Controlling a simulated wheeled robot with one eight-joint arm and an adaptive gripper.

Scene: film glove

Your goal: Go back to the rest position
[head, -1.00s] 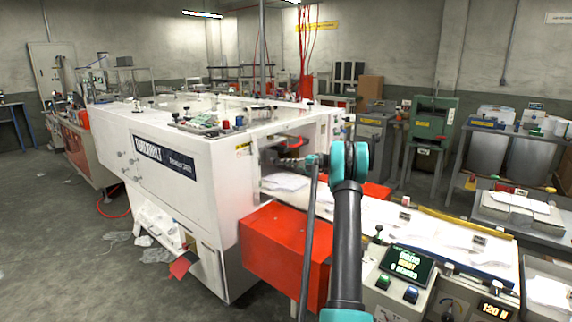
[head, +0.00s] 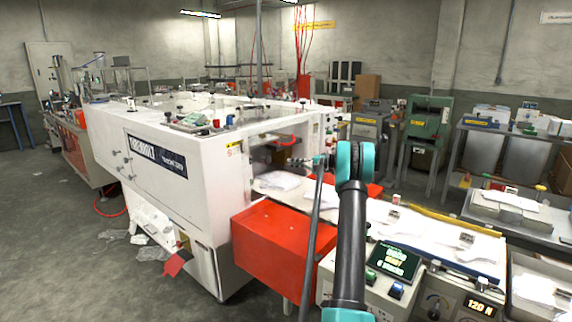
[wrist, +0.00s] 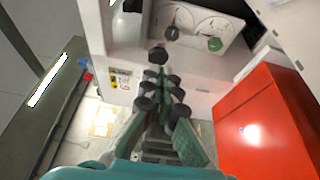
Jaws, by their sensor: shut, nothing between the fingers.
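My gripper (head: 302,162) is small in the head view, reaching left from the teal wrist of my raised arm, in front of the white machine's side opening. In the wrist view my gripper (wrist: 162,92) has its dark fingertips close together, shut and empty. The white machine (head: 165,170) fills the left middle of the head view. From the head view I cannot tell how far the gripper is from it.
A red box (head: 270,240) stands below my gripper, also at right in the wrist view (wrist: 262,130). A conveyor with white gloves (head: 400,218) and a control screen (head: 394,262) lie at right. A green press (head: 428,120) stands behind. Open floor (head: 60,250) is at left.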

